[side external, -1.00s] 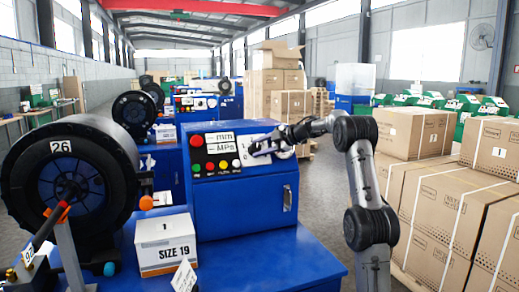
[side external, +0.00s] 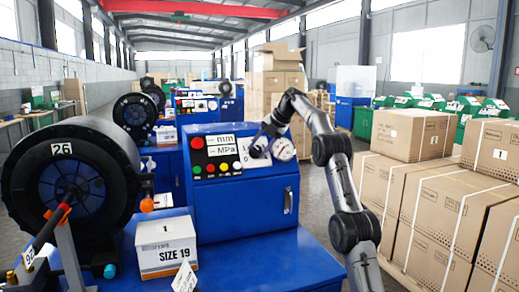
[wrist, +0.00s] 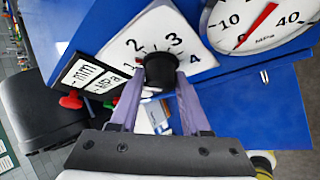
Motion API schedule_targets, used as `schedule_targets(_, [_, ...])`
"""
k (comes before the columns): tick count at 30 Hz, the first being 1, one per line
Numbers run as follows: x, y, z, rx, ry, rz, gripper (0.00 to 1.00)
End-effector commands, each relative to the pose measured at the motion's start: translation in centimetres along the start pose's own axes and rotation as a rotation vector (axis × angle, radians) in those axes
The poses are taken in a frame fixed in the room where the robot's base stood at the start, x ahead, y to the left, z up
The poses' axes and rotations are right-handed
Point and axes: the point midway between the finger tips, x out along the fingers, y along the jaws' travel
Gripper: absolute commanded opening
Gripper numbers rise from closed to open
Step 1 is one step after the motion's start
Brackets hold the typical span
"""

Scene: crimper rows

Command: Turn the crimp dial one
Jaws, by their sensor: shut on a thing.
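The crimp dial is a black round knob (wrist: 160,70) on a white plate (wrist: 190,48) printed with the numbers 1 to 4 in the wrist view. My gripper (wrist: 158,78) has its two fingers on either side of the knob and is shut on it. In the side external view my gripper (side external: 260,146) meets the white dial plate (side external: 246,160) on the sloped face of the blue cabinet (side external: 225,213).
A round pressure gauge (side external: 282,149) sits close to the right of the dial. Coloured buttons (side external: 210,168) and the mm and MPa displays (side external: 221,146) lie to the left. A SIZE 19 box (side external: 166,246) stands on the blue bench. Cartons (side external: 430,200) are stacked at the right.

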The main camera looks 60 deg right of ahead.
Motion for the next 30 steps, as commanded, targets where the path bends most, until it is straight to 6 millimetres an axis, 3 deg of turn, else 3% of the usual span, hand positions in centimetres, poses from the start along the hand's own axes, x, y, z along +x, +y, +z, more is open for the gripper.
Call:
schedule_targets(12, [0.28, 0.2, -0.14, -0.198, -0.004, -0.136, 0.0])
schedule_targets(30, [0.3, 0.12, -0.21, -0.241, -0.001, -0.169, 0.0])
